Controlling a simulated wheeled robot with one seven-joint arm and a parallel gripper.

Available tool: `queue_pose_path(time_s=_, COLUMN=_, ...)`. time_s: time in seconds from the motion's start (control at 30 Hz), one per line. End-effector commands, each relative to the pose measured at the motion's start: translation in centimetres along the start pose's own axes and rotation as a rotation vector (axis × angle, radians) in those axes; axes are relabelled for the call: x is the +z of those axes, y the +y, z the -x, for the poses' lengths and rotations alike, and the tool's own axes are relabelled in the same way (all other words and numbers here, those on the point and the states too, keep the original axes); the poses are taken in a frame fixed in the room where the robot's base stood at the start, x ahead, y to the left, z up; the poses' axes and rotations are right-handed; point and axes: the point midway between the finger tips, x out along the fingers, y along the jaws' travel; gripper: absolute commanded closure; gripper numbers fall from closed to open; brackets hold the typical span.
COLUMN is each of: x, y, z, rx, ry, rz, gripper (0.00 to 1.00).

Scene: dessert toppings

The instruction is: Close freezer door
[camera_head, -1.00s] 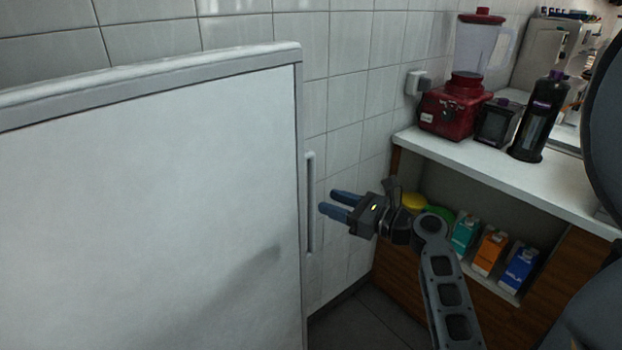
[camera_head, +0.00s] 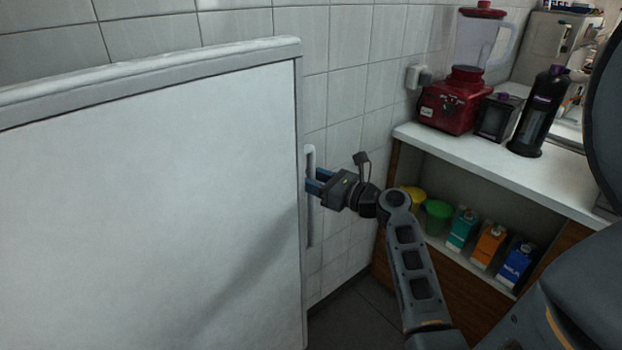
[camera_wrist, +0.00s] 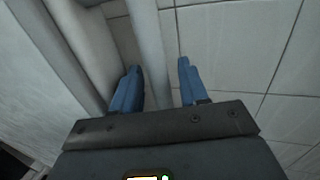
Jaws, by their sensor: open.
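The freezer door (camera_head: 150,200) is a large white panel with a grey top edge, filling the left of the head view. Its slim white vertical handle (camera_head: 310,228) stands just past the door's right edge. My gripper (camera_head: 314,180) is at the upper part of the handle with its blue fingers open. In the wrist view the handle (camera_wrist: 148,30) runs between the two spread fingers of my gripper (camera_wrist: 160,68), nearer the left one. I cannot tell whether a finger touches it. The freezer's inside is not in view.
A white counter (camera_head: 440,143) at right carries a red blender (camera_head: 455,100) and a black bottle (camera_head: 537,115). The shelf below holds several cartons (camera_head: 488,244) and a green tub (camera_head: 438,217). A tiled wall (camera_head: 345,90) stands behind the handle. Dark floor shows between door and counter.

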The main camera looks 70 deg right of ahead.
Motion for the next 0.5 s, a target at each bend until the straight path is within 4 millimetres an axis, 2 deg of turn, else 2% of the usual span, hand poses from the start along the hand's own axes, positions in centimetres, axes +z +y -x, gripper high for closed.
queue_pose_path(time_s=0.1, x=-0.02, y=0.01, z=0.01, rx=0.0, ry=0.0, rz=0.0, gripper=0.58)
queue_pose_path(time_s=0.5, x=-0.03, y=0.01, z=0.04, rx=0.0, ry=0.001, rz=0.0, gripper=0.96)
